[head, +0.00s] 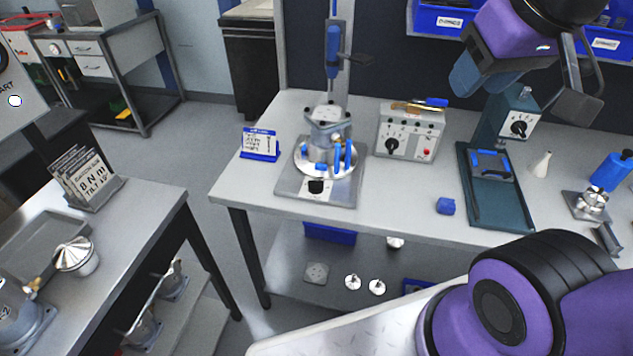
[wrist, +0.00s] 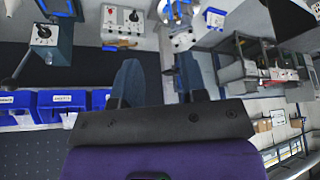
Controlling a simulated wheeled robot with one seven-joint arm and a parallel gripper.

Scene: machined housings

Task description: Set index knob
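Several black knobs show; I cannot tell which is the index knob. One dial knob (head: 392,146) is on the grey control box (head: 408,128), with marks around it. Another dial knob (head: 519,128) is on the green press-like stand (head: 505,112). A small black knob (head: 316,187) sits on the front of the round fixture's base plate (head: 290,182). My gripper (head: 480,84) is high above the bench at the upper right, apart from everything. In the wrist view its two blue fingers (wrist: 160,78) are spread and empty. The control box's dial knob also shows there (wrist: 134,16).
A housing (head: 328,128) with blue clamps stands on the fixture, under a blue-handled driver (head: 333,48). A blue sign (head: 260,143), a blue block (head: 445,206) and a white cone (head: 540,164) stand on the bench. Blue bins (head: 440,18) are behind my gripper.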

